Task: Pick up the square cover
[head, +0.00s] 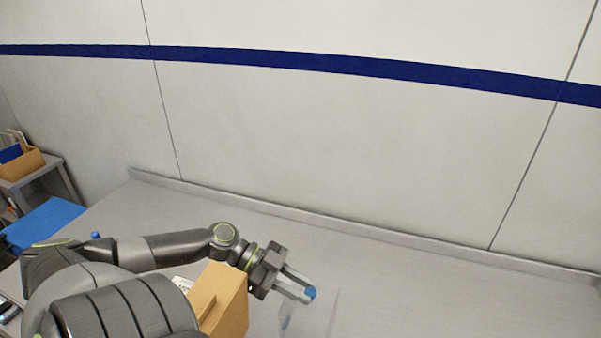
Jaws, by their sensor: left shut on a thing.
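A clear, see-through square cover (322,318) shows at the bottom of the head view, right of the cardboard box. Its lower part is cut off by the picture edge. My left gripper (302,291) reaches in from the left, over the box, with its fingers pointing to the lower right. It is shut on the cover at a small blue piece at its fingertips. Whether the cover touches the table is hard to tell. My right gripper is not in view.
A cardboard box (232,305) stands close below my left wrist. A grey table (420,290) with a raised back edge runs along the wall, clear to the right. A blue mat (47,222) and a shelf with an orange bin (22,165) are at far left.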

